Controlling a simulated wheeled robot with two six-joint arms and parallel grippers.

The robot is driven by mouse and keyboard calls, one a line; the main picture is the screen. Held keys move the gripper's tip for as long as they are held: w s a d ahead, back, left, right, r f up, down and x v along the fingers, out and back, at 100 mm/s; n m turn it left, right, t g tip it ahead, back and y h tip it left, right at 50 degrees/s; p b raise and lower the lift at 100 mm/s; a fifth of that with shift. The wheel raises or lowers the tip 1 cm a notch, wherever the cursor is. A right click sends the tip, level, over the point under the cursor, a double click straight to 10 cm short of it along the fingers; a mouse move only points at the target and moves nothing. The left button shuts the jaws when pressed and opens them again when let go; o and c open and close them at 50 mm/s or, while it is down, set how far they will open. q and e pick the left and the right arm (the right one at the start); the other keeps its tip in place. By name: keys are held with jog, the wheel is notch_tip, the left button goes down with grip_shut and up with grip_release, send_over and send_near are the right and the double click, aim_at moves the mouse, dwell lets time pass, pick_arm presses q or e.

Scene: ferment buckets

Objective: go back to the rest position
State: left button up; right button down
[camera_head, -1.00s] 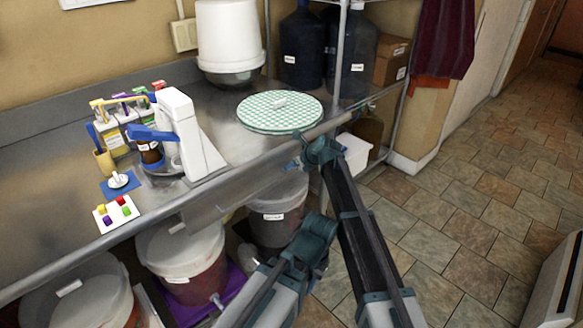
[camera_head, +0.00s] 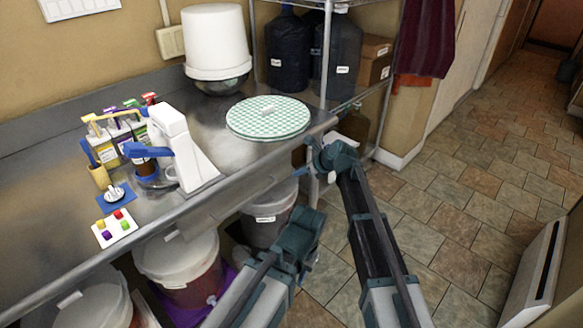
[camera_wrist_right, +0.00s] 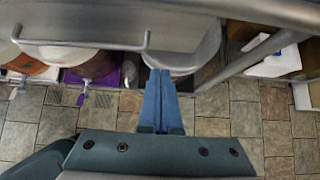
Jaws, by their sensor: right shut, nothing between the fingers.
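My right gripper (camera_head: 314,146) is at the end of the extended arm, just beyond the right end of the steel bench's front edge in the head view. In the right wrist view its two blue fingers (camera_wrist_right: 163,102) lie together with nothing between them. They show in front of a lidded grey bucket, below the bench edge. My left arm comes in from the bottom, its teal end part (camera_head: 298,238) in front of the bench. The jaws of the left gripper cannot be made out.
The steel bench (camera_head: 60,190) carries a green checked round board (camera_head: 268,122), a white bucket (camera_head: 215,45) and a white dispenser (camera_head: 180,150). Lidded buckets (camera_head: 178,258) stand beneath it. A wire rack (camera_head: 324,60) stands at the back right. Tiled floor (camera_head: 455,185) is open at right.

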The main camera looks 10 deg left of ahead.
jog(key=shift+p+v, duration=0.4)
jog(key=shift+v, duration=0.7)
jog(key=shift+s+d+f, duration=0.1)
jog(key=shift+d, duration=0.05)
jog(key=s+d+f+n+g+h, duration=0.2)
jog(key=s+d+f+n+h, duration=0.15)
jog(key=s+d+n, duration=0.95)
jog(key=s+d+f+n+g+h, duration=0.2)
jog(key=s+d+f+n+h, duration=0.15)
jog(key=s+d+n, duration=1)
jog(key=s+a+r+n+p, duration=0.1)
jog(key=s+a+r+p, duration=0.2)
jog(key=a+r+p, duration=0.1)
jog(key=s+a+r+n+g+h+p, duration=0.1)
jog(key=s+a+r+p, duration=0.3)
jog(key=a, duration=0.4)
jog(key=shift+a+r+p, duration=0.4)
jog(key=shift+r+p, duration=0.05)
jog(key=shift+r, duration=0.4)
jog(key=shift+n, duration=0.25)
